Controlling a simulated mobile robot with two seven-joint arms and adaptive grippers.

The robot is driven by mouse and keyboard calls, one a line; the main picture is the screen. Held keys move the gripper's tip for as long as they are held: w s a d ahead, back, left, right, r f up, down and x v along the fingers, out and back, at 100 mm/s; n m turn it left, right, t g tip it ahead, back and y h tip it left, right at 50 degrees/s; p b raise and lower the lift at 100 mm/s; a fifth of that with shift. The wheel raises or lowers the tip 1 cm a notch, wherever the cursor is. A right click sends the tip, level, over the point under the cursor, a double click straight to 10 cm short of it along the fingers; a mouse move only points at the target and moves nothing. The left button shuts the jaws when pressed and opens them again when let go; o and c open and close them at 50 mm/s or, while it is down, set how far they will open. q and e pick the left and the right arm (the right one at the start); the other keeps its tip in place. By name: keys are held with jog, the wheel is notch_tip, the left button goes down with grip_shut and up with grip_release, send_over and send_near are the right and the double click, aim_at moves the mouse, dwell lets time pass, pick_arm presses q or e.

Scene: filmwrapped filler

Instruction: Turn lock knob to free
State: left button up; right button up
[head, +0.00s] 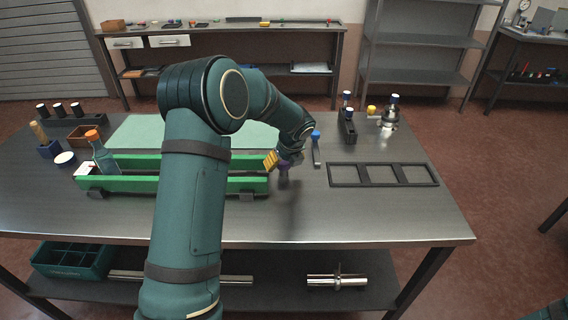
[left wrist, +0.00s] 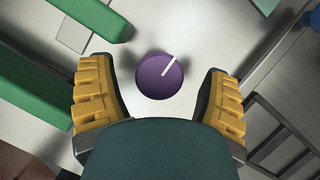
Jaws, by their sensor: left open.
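The lock knob is a round purple knob (left wrist: 158,80) with a white pointer line aimed to the upper right in the left wrist view. In the head view the purple knob (head: 283,168) shows partly behind my gripper, at the right end of the green rails. My left gripper (left wrist: 158,100) is open, with its yellow ribbed fingers on either side of the knob and gaps between. In the head view my left gripper (head: 279,160) points down at the knob. I cannot tell its exact height. My right gripper is not in view.
The green rails (head: 220,186) run left of the knob, with an orange-capped bottle (head: 103,152) at their left end. A black three-part frame (head: 382,175) lies to the right. A blue-topped handle (head: 316,148) stands close behind the gripper. The front table strip is clear.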

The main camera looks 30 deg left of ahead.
pick_arm(q)
jog(key=shift+f, duration=0.1)
jog(key=shift+c, duration=0.3)
jog(key=c, duration=1.1)
jog(key=shift+c, duration=0.2)
